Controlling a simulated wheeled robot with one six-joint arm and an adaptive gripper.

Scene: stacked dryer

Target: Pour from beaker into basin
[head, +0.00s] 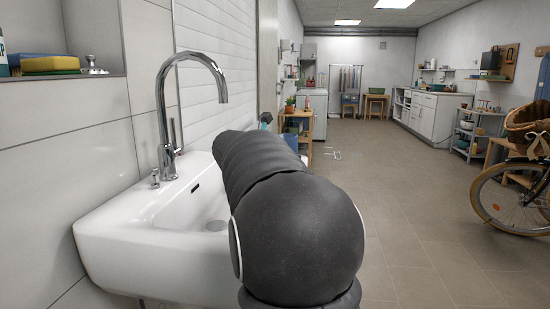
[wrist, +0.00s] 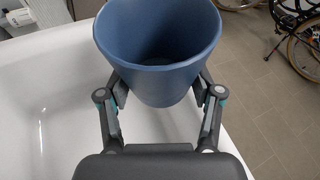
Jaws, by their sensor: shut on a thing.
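A blue beaker (wrist: 158,75) is held in my gripper (wrist: 160,88) in the wrist view. The fingers press on it from both sides. It looks roughly upright with its open mouth toward the camera, and I see no contents in the dark inside. The white basin (head: 150,245) is at the left in the head view, under a chrome tap. In the wrist view the basin (wrist: 50,110) lies below and around the beaker. In the head view my arm hides the beaker and nearly all of my gripper, and covers the basin's right part.
The curved chrome tap (head: 165,110) rises at the basin's back left. A niche on the left wall holds a yellow and green sponge (head: 50,65). A bicycle (head: 515,195) stands at the far right. The tiled floor (head: 415,215) between is clear.

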